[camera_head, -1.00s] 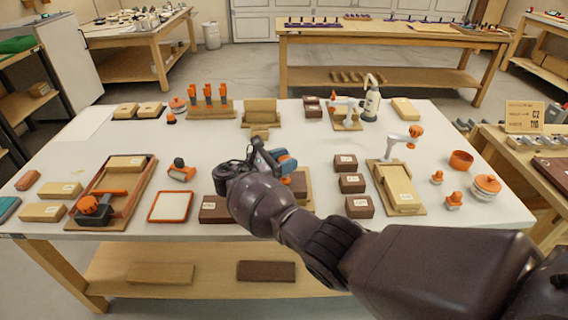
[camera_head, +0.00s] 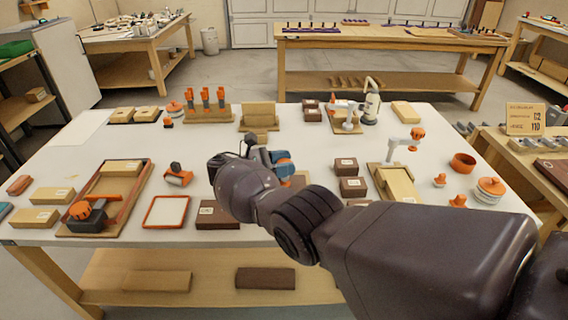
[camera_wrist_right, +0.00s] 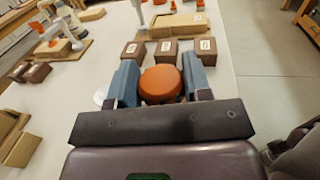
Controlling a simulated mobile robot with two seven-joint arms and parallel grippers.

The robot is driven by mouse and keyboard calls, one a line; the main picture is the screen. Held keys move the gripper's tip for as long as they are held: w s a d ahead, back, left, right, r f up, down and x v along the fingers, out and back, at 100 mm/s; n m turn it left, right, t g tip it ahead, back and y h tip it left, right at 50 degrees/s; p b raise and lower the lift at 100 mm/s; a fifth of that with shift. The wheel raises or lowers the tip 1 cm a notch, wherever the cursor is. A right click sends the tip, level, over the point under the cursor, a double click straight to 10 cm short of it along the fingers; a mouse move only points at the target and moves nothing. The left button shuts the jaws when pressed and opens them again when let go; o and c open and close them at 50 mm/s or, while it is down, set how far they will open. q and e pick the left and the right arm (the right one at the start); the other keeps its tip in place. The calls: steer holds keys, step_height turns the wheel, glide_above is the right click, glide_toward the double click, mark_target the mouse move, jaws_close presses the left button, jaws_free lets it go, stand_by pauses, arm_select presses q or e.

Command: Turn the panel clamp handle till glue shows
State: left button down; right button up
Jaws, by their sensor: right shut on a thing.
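My right gripper (camera_wrist_right: 161,82) is shut on a round orange handle (camera_wrist_right: 161,86), seen in the right wrist view with one blue-grey finger on each side of it. In the head view my right gripper (camera_head: 276,162) is over the middle of the table, and my forearm and wrist hide most of what it holds. The clamp under the handle is mostly hidden; a bit of its wooden base (camera_head: 301,178) shows beside my wrist. No glue can be made out in either view. My left gripper is not in view.
Dark labelled blocks (camera_head: 352,187) stand close to the right of the gripper. Another clamp with a white arm and orange knob (camera_head: 417,133) stands further right. A white panel with an orange rim (camera_head: 167,211) and a wooden tray (camera_head: 122,206) lie to the left.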

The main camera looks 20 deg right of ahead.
steer(key=shift+g, duration=0.4)
stand_by(0.5)
steer(key=o, duration=0.9)
steer(key=shift+o, duration=0.2)
